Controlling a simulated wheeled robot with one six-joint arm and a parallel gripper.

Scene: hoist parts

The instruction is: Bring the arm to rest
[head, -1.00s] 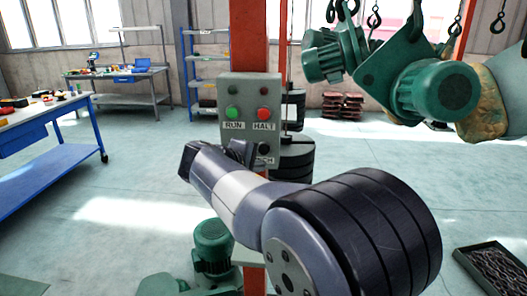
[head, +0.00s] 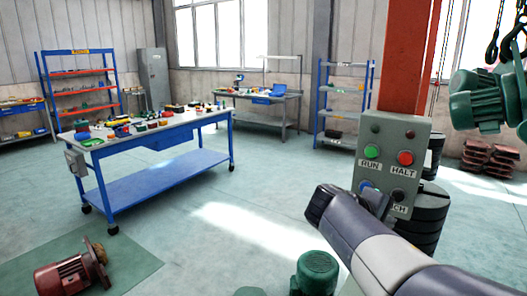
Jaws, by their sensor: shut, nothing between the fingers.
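My arm reaches in from the lower right of the head view, in front of a grey control box (head: 413,140) on a red post (head: 411,60). My gripper (head: 372,200) is at the arm's far end, close to the lower part of the box. Its fingers are small and partly hidden behind the wrist; they look shut and empty. The box has a green RUN button (head: 372,152), a red HALT button (head: 405,158), a blue button (head: 367,187) and a dark knob (head: 398,196). I cannot tell whether the gripper touches the box.
A blue workbench (head: 160,130) with parts stands at the left. A red motor (head: 70,273) lies on a green mat at lower left. A green motor (head: 315,272) stands on the floor below my arm. Green hoist motors (head: 478,100) hang at the right. The middle floor is clear.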

